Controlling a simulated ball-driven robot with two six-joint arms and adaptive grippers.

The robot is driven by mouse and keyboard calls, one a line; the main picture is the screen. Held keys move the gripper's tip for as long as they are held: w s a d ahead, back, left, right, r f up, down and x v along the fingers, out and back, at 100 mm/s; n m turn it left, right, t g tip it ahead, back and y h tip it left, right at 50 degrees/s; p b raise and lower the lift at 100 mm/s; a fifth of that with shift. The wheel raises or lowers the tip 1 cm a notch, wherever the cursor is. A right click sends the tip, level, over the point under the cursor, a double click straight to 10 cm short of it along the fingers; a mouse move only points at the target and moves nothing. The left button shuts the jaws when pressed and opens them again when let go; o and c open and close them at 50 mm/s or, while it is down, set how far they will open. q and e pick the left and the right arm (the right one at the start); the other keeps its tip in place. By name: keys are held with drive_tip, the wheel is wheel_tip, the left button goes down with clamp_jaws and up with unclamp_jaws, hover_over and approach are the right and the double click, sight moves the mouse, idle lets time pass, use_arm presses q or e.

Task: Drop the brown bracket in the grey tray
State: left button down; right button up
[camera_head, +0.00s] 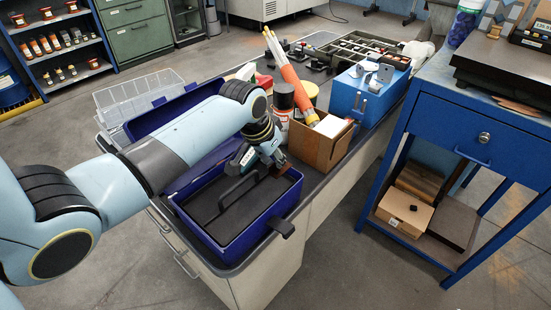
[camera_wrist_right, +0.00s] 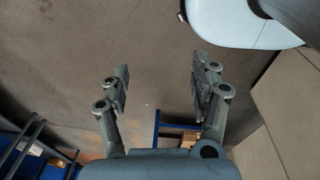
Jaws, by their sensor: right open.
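My left gripper (camera_head: 273,160) points down over the open blue toolbox (camera_head: 233,252) on the bench. A small brown piece, apparently the brown bracket (camera_head: 284,169), shows right at its fingertips near the box's far right wall. I cannot tell whether the fingers are closed around it or only beside it. A dark grey tray with a raised handle (camera_head: 236,191) sits inside the toolbox, below and left of the gripper. In the right wrist view my right gripper (camera_wrist_right: 160,78) is open and empty, with its fingers wide apart above the floor.
A cardboard box (camera_head: 318,151) with orange tubes stands close behind the toolbox, beside several jars. A blue box (camera_head: 362,98) and a green compartment tray (camera_head: 352,50) lie farther back. A blue drawer table (camera_head: 455,150) stands across a floor gap.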

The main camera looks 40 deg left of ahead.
sight(275, 169)
use_arm(q)
drive_tip(key=shift+r, duration=0.1)
use_arm(e)
drive_tip(key=shift+s, duration=0.15)
drive_tip(key=shift+s+d+r, duration=0.1)
drive_tip(key=shift+s+d, duration=0.05)
drive_tip(key=shift+s, duration=0.3)
use_arm(q)
drive_tip(key=shift+s+p, duration=0.15)
drive_tip(key=shift+p, duration=0.35)
use_arm(e)
drive_tip(key=shift+r, duration=0.4)
drive_tip(key=shift+w, duration=0.15)
use_arm(q)
drive_tip(key=shift+f+b, duration=0.8)
drive_tip(key=shift+f, duration=0.9)
use_arm(e)
drive_tip(key=shift+f, duration=0.85)
use_arm(q)
drive_tip(key=c, duration=1.4)
unclamp_jaws()
